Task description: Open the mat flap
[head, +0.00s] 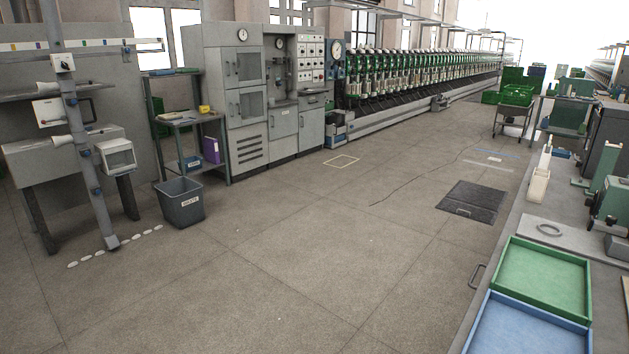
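A dark grey mat or floor panel (472,198) lies flat on the concrete floor, right of the picture's middle. A small pale mark, perhaps a label or handle, shows near its front edge. No raised part of it shows, and I cannot make out a separate flap. Neither of my grippers is in the head view.
A bench with a green tray (543,278) and a blue tray (525,330) runs along the right. A bin (180,203) and a post stand at left. Grey cabinets (240,90) and the long winder (430,85) line the back. The middle floor is clear.

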